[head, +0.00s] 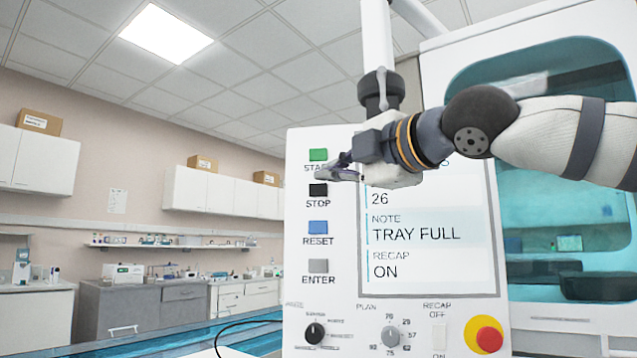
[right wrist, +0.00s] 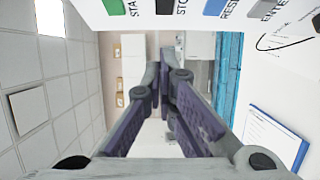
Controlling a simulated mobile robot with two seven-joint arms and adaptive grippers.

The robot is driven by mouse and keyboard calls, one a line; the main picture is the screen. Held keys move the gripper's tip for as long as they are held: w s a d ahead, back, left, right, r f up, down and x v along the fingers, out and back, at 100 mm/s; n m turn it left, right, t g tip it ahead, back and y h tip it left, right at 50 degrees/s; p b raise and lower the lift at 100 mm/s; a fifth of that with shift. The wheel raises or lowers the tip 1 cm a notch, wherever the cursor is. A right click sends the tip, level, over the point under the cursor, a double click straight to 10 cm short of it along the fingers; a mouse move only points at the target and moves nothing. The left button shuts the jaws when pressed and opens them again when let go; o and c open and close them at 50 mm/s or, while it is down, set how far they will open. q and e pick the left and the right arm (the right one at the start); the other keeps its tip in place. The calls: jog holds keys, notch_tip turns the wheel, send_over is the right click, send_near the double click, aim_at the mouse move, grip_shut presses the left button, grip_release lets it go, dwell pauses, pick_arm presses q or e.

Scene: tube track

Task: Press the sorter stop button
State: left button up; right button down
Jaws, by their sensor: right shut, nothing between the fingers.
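The black stop button (head: 318,189), labelled STOP, sits on the white control panel (head: 338,290) between the green start button (head: 318,155) and the blue reset button (head: 318,228). The stop button also shows at the top edge of the right wrist view (right wrist: 165,7). My right gripper (head: 328,173) is shut and empty, in front of the panel, with its fingertips just above the stop button in the head view. In the right wrist view its fingers (right wrist: 158,72) point along the panel face, with the buttons off to their side; I see no contact. My left gripper is out of view.
The grey enter button (head: 318,266) is below reset. The screen (head: 430,240) reads TRAY FULL and RECAP ON. Lower on the panel are a black knob (head: 315,332), a grey knob (head: 390,337) and a red emergency button (head: 490,339). A clipboard (right wrist: 275,135) lies nearby.

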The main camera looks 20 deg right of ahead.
aim_at(319, 182)
jog(key=w, duration=0.8)
jog(key=shift+w, duration=0.55)
